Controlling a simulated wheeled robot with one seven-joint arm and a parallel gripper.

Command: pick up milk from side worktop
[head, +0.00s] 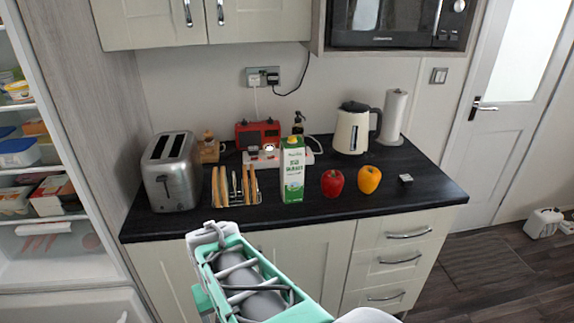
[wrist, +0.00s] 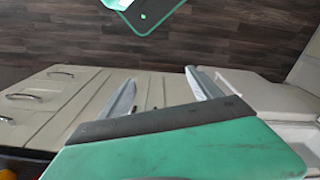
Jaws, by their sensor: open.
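The milk (head: 292,172) is a green and white carton with a yellow-orange cap. Beyond the fingers are the cream cabinet fronts and the floor. The milk cannot be made out in the wrist view. In the head view my arm rises in front of the cabinets, below the milk, and my fingers cannot be made out there.
The toast rack (head: 236,187) and steel toaster (head: 171,172) stand left of the milk. A red radio (head: 258,134) and a kettle (head: 352,129) stand behind. A microwave (head: 395,24) hangs above.

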